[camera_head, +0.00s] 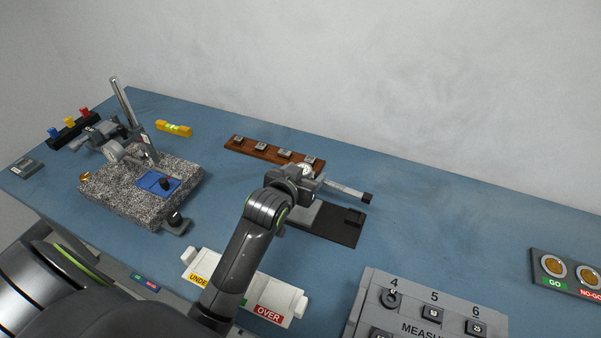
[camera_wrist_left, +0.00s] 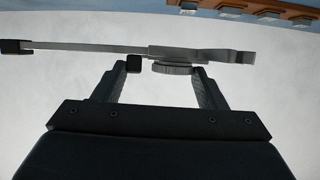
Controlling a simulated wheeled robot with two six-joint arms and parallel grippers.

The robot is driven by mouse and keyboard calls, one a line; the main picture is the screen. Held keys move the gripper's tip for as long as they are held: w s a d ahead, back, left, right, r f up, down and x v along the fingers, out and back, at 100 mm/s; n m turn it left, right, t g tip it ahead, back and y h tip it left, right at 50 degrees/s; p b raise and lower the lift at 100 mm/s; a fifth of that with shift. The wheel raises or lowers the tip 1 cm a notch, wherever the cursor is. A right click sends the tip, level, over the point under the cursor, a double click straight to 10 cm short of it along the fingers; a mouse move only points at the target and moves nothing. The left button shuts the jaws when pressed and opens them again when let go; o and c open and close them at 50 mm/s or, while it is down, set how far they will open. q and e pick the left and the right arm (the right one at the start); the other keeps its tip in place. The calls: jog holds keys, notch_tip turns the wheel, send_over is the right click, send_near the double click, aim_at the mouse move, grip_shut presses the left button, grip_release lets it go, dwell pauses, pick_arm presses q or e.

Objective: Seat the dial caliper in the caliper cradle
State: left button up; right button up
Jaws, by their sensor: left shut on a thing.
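The dial caliper (camera_head: 343,190) is a grey metal tool with a long beam, a round dial and a dark tip at its right end. My left gripper (camera_head: 303,180) is shut on it near the dial. In the left wrist view the caliper (camera_wrist_left: 100,48) lies across the fingertips (camera_wrist_left: 165,75), its beam reaching left. A dark flat base with a pale grey block and a black post, which looks like the caliper cradle (camera_head: 336,229), lies below and right of the gripper. The caliper appears above it; the exact gap cannot be told. My right gripper is out of view.
A wooden rack (camera_head: 245,147) with several grey blocks stands just behind. A granite plate (camera_head: 130,203) with a gauge stand is at left. A white UNDER/OVER tray (camera_head: 286,290) and a grey numbered panel (camera_head: 375,290) lie in front.

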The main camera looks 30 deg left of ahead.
pick_arm(q)
jog(key=a+f, duration=0.2)
jog(key=shift+f, duration=0.4)
jog(key=shift+p, duration=0.35)
jog(key=shift+s+d+n+y+p, duration=0.1)
jog(key=shift+s+n+y+p, duration=0.15)
jog(key=shift+n+y+p, duration=0.15)
notch_tip(320, 180, down, 2)
jog(key=shift+f+b, duration=0.15)
jog(key=shift+b, duration=0.75)
jog(key=shift+f+b, duration=0.85)
jog(key=shift+f, duration=0.8)
